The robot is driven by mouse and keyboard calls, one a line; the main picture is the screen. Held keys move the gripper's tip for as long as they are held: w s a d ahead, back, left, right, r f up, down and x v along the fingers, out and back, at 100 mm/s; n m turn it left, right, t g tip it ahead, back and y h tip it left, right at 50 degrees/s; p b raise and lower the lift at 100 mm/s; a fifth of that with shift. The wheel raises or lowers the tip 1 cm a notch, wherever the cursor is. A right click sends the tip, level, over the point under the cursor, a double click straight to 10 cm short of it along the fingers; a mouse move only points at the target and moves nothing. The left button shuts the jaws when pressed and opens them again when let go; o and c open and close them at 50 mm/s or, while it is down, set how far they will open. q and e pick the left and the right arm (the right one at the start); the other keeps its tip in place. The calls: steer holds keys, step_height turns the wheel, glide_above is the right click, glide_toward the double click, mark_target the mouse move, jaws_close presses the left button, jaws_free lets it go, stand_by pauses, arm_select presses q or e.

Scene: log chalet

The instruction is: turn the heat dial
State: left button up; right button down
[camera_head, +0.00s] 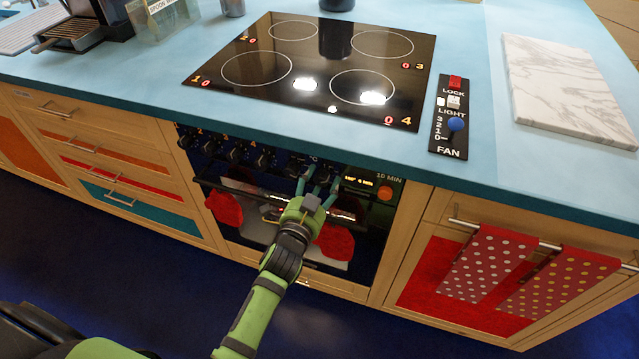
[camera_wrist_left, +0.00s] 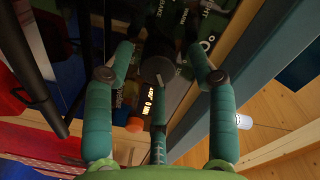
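The oven (camera_head: 375,235) sits under the counter with a row of dark dials on its panel. One round grey dial (camera_wrist_left: 157,70) with a pointer line shows in the left wrist view, between my left gripper's fingers (camera_wrist_left: 163,58). It is probably the heat dial, as a degree mark is printed near it. In the head view my left gripper (camera_head: 318,178) reaches the panel left of the lit display (camera_head: 358,181). Its teal fingers are spread around the dial, and I cannot tell whether they touch it. My right gripper is not in view.
An orange button (camera_head: 385,193) is right of the fingers. Several other dials (camera_head: 237,152) lie to the left. The oven handle (camera_head: 215,188) runs just below the panel. The counter edge (camera_head: 300,143) overhangs above; the cooktop (camera_head: 310,65) is on top.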

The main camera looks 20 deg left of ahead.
arm_select(q)
steer(key=shift+s, duration=0.15)
steer(key=s, duration=1.1)
steer(key=shift+s+a+r, duration=0.25)
steer(key=shift+s+r, duration=0.1)
steer(key=shift+f, duration=0.1)
